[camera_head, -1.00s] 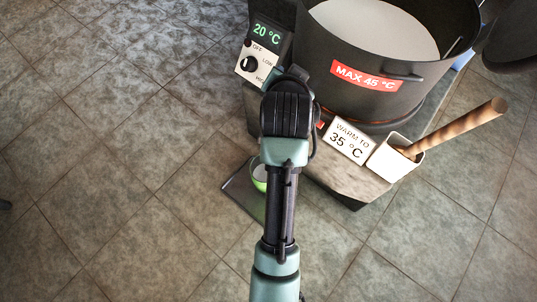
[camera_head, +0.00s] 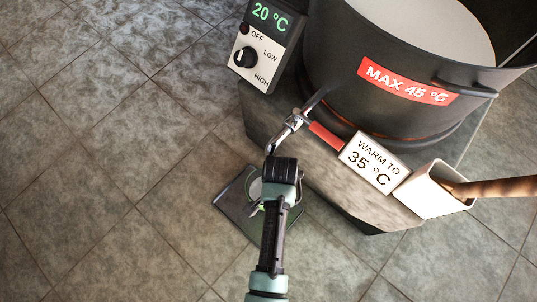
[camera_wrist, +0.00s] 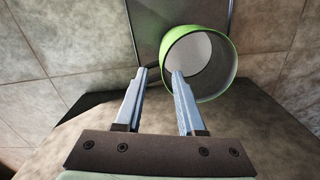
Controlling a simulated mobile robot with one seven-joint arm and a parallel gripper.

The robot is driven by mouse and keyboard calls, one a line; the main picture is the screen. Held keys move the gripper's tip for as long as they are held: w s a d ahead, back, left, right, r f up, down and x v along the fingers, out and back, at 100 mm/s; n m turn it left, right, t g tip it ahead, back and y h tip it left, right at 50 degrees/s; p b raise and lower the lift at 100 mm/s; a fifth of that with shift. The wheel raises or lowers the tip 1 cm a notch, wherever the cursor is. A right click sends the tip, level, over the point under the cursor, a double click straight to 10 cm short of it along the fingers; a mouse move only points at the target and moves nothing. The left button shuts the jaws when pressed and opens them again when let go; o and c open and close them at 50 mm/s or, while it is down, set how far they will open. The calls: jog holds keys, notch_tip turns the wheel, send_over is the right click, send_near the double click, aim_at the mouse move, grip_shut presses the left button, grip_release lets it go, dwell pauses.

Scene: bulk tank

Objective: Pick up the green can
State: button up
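The green can (camera_wrist: 205,62) is in the upper middle of the wrist view. It is open at the top, with a bright green outside and something white inside. My gripper (camera_wrist: 160,76) is open, with nothing between its two fingers. The right fingertip overlaps the near left rim of the can in the picture; I cannot tell whether they touch. In the head view the can (camera_head: 255,189) is largely hidden behind my wrist and fingers. It stands on a dark square tray or plate (camera_head: 236,208) low beside the tank's base.
The dark tank (camera_head: 400,105) with a red "MAX 45 °C" label stands upper right on a stone-like block (camera_head: 300,170). A valve with a red handle (camera_head: 325,135) juts out close to my wrist. A white holder (camera_head: 432,195) holds a wooden handle. Left floor is clear.

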notch_tip(320, 180, down, 11)
jog(key=b, duration=0.8)
jog(key=shift+w+a+b, duration=0.2)
jog(key=shift+w+b, duration=0.1)
jog(key=shift+b, duration=0.05)
jog(key=shift+r, duration=0.1)
grip_shut()
jog(key=shift+w+d, duration=0.1)
dwell(0.6)
